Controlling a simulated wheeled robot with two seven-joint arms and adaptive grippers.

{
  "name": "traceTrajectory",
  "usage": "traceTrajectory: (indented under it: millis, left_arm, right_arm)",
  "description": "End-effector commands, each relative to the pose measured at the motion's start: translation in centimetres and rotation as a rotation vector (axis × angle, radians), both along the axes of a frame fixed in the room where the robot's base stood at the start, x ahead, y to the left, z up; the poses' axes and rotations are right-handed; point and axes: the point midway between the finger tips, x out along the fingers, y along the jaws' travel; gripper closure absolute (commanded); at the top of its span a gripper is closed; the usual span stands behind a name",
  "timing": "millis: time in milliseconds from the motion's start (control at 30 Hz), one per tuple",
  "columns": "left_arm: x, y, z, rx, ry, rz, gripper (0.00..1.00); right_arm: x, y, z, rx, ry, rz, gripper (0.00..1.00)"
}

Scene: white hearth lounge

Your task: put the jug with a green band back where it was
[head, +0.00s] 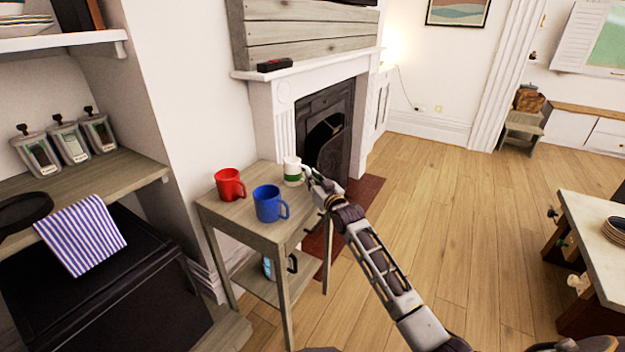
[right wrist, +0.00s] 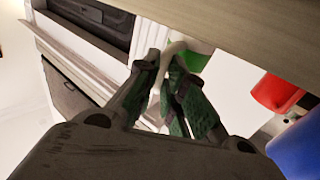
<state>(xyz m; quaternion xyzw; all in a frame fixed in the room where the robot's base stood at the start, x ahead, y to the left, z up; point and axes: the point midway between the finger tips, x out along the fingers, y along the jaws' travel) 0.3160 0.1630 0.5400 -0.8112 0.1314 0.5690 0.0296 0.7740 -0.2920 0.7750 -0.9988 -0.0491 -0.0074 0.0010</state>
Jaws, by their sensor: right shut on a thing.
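The white jug with a green band (head: 292,170) is upright at the far edge of the small wooden side table (head: 232,212). My right gripper (head: 310,180) is at its right side, shut on its handle. In the right wrist view the green-padded fingers (right wrist: 172,85) close on the white handle, and part of the jug (right wrist: 192,58) shows past a wooden edge. I cannot tell whether the jug's base touches the tabletop. My left gripper is not in view.
A red mug (head: 229,184) and a blue mug (head: 268,204) stand on the same tabletop, left and front of the jug. A dark-handled vessel (head: 268,268) is on the lower shelf. The fireplace (head: 328,125) is close behind.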

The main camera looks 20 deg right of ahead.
Motion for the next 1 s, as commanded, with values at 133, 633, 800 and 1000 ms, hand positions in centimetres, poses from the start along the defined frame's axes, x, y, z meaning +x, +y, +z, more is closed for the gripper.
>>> traceTrajectory:
  millis: [133,633,800,1000]
  left_arm:
    - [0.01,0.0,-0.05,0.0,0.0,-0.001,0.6]
    - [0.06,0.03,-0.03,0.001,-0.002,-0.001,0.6]
    - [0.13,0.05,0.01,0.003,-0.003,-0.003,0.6]
    - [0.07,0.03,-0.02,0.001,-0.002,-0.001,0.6]
  right_arm:
    - [0.0,-0.01,-0.08,0.0,-0.002,0.0,1.0]
    - [-0.01,0.0,-0.24,0.0,0.001,0.0,0.64]
    - [-0.13,-0.01,-0.24,0.0,0.0,0.0,0.64]
    - [-0.85,-0.1,-0.31,0.0,0.001,0.0,0.64]
